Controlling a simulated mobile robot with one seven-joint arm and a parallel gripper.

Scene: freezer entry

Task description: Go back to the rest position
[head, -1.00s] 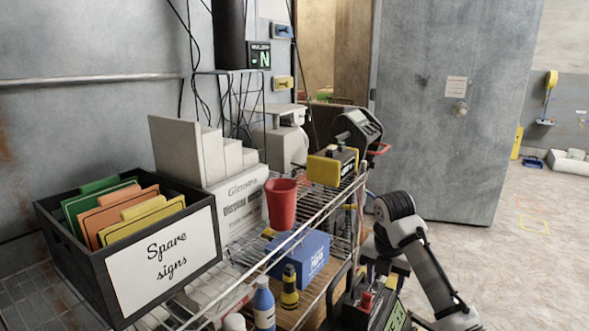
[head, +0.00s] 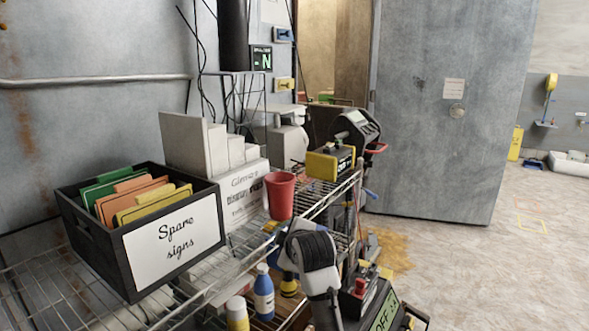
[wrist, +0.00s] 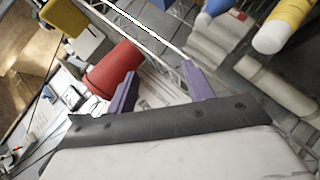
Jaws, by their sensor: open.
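My gripper (wrist: 162,84) shows in the wrist view as two purple fingers, spread apart with nothing held between them. The red cup (wrist: 113,66) appears just beyond the left finger; I cannot tell the gap. In the head view my arm rises at the lower middle, in front of the wire rack (head: 225,262), and the fingers cannot be made out. The red cup also stands upright on the rack in the head view (head: 280,196).
The rack holds a black "Spare signs" crate (head: 72,218), a white box (head: 243,190) and a yellow-black device (head: 330,163). A blue bottle (head: 263,297) and a yellow bottle (head: 237,316) stand low near my arm. A grey door (head: 440,120) stands behind; floor (head: 470,270) is clear at right.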

